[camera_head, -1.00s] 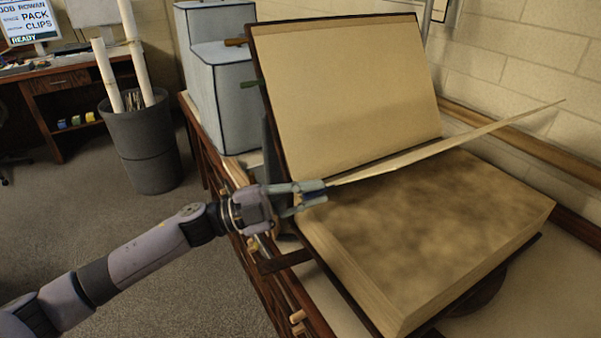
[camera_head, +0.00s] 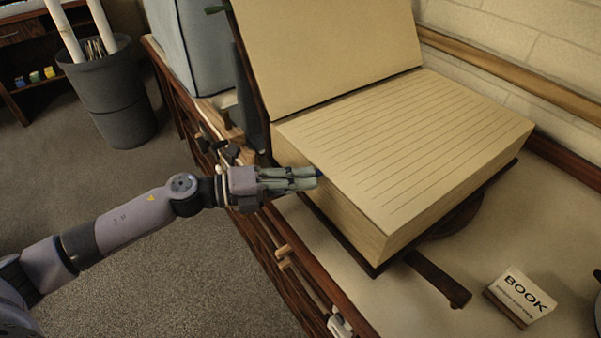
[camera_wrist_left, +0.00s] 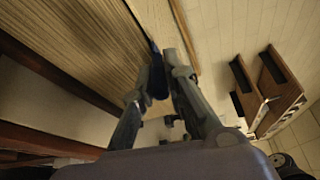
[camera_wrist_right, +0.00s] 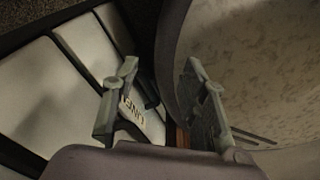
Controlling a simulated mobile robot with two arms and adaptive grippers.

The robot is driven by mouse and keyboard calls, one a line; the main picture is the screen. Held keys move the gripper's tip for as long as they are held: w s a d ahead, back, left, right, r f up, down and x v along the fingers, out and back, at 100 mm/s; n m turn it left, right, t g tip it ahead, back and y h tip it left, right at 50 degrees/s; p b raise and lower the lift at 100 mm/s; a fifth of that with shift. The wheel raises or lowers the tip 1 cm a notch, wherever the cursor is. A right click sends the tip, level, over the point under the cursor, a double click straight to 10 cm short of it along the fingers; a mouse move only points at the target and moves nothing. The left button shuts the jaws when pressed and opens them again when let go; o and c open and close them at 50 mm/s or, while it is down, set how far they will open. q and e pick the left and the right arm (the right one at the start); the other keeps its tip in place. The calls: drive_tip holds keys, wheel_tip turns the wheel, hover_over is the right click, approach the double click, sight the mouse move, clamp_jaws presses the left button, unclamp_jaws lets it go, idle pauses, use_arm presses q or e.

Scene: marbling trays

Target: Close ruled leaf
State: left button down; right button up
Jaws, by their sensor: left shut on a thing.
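The thick book (camera_head: 340,212) lies open on the bench, its left cover page tilted up at the back. The ruled leaf (camera_head: 410,145) lies flat on the page block with its ruled lines facing up. My left gripper (camera_head: 317,178) is at the leaf's near left edge, shut on a small dark blue tab there; the tab also shows between the fingers in the left wrist view (camera_wrist_left: 156,78). How the tab joins the leaf is mostly hidden by the fingers. My right gripper (camera_wrist_right: 165,85) shows only in its own wrist view, fingers apart and nothing seen between them.
A BOOK sign (camera_head: 520,296) stands on the bench at front right. A dark strap-like bar (camera_head: 438,278) sticks out below the book. A grey bin (camera_head: 112,95) with rolls stands on the floor at left. A wall rail (camera_head: 510,75) runs behind.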

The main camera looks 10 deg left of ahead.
use_arm(q)
drive_tip(key=shift+f, duration=0.3)
drive_tip(key=c, duration=1.6)
unclamp_jaws()
drive_tip(key=shift+a, duration=0.2)
drive_tip(key=v, duration=1.1)
drive_tip(key=shift+s+a, duration=0.25)
drive_tip(key=shift+a, duration=0.05)
drive_tip(key=shift+r, duration=0.1)
